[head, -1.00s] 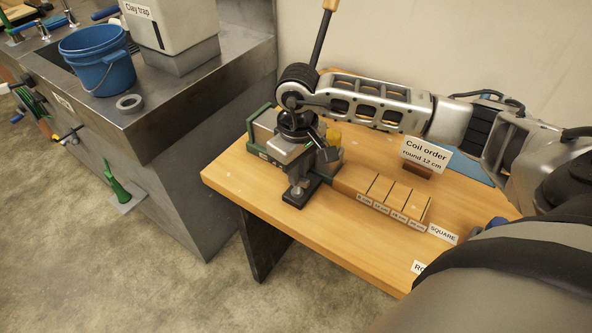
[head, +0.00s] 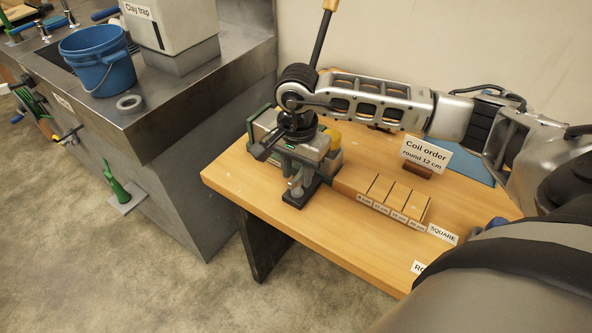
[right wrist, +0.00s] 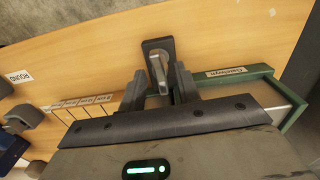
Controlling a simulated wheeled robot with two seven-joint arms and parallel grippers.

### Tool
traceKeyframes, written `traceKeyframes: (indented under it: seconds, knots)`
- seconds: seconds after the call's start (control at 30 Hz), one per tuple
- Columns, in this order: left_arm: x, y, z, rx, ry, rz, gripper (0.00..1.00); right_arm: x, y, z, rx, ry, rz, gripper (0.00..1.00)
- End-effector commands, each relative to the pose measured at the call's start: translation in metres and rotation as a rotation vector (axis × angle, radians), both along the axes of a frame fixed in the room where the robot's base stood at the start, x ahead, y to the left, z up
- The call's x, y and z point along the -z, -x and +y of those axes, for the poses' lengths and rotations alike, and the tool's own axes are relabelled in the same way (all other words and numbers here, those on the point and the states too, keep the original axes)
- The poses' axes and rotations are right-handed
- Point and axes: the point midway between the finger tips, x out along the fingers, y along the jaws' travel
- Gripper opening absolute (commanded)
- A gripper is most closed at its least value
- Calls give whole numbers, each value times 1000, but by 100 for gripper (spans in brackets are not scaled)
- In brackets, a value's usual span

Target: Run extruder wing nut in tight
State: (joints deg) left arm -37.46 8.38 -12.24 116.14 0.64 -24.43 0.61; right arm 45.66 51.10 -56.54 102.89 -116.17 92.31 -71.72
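In the right wrist view a silver lever-like piece (right wrist: 160,70), perhaps the wing nut, shows over the black foot. My right gripper (right wrist: 158,88) reaches down over the extruder, with its two dark fingers apart on either side of that piece. I see a gap beside it and cannot tell any touch. In the head view the right gripper's palm (head: 297,127) hides the extruder's top. My left gripper is not in view.
A wooden rack (head: 385,198) with marked slots and a "Coil order round 12 cm" card (head: 426,153) stand to the right. A metal sink unit (head: 180,130) with a blue bucket (head: 98,62) is at left. The table's front (head: 330,235) is clear.

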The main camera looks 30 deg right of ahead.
Motion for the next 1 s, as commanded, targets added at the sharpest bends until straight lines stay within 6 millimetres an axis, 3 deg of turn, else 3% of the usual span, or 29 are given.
traceKeyframes:
  seconds: [0.07,0.3,0.63,1.0]
  knots:
    - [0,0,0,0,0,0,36,0,0,0,-1,0,0,33]
    - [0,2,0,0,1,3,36,0,0,0,-2,1,0,100]
    - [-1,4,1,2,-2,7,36,-4,0,0,-3,0,-1,100]
    - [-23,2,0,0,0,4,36,-40,-1,0,-3,1,-3,100]
